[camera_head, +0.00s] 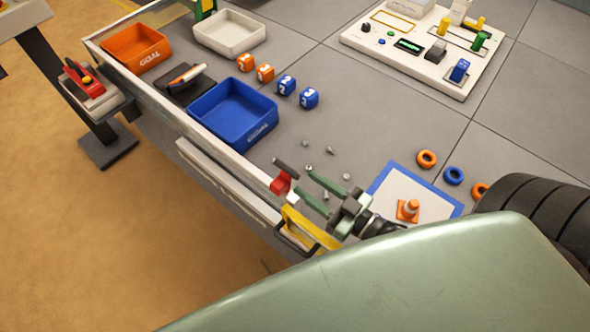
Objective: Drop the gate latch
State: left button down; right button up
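A red latch piece (281,184) with a dark grey bar (286,168) stands at the near edge of the grey field, by the white border wall. A yellow frame (310,228), which looks like part of the gate, lies just below it. My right gripper (303,181) has two green fingers, spread apart and empty. Its tips point left at the latch and are close to the bar. I cannot tell whether they touch it. My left gripper is not in view.
Small screws and nuts (330,150) lie beyond the gripper. An orange cone (408,209) stands on a blue-edged white pad (432,206), with rings (454,175) nearby. Blue (218,98) and orange (127,41) goal trays line the wall. A control panel (455,72) is at the back.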

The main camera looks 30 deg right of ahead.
aim_at(292, 171)
jog(key=x, duration=0.6)
jog(key=shift+w+p, duration=0.1)
jog(key=shift+p, duration=0.3)
grip_shut()
dwell(0.9)
